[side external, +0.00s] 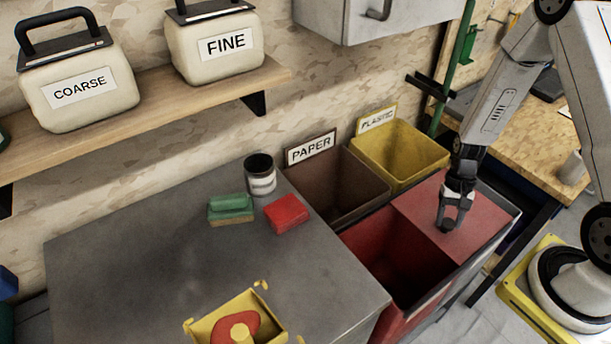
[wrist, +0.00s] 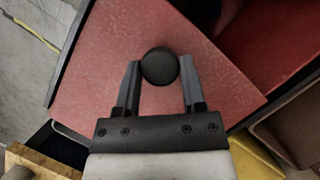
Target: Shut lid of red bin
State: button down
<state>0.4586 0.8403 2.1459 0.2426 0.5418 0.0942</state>
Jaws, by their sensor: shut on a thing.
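The red bin (side external: 358,247) stands at the right end of the grey table in the side external view. Its flat red lid (side external: 478,222) covers the right part of the bin's top. The left part is open, and the dark inside shows. The red lid (wrist: 100,85) fills much of the wrist view, with the open part of the bin (wrist: 268,45) at upper right. A round black knob (wrist: 160,66) stands on the lid. My gripper (side external: 450,222) is over the lid, shut on the knob, with one finger on each side of it.
The brown PAPER bin (side external: 335,190) and yellow PLASTIC bin (side external: 402,153) stand behind the red bin. The grey table (side external: 130,270) holds a can (side external: 260,178), a green block (side external: 230,206), a red block (side external: 287,213) and a yellow container (side external: 215,325).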

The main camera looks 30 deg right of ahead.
jog(key=a, duration=1.8)
jog(key=shift+a, duration=0.4)
jog(key=shift+c, duration=1)
grip_release()
jog(key=shift+r, duration=0.15)
jog(key=v, duration=0.7)
jog(key=shift+r, duration=0.25)
jog(key=shift+w+r, duration=0.1)
jog(key=shift+w, duration=0.05)
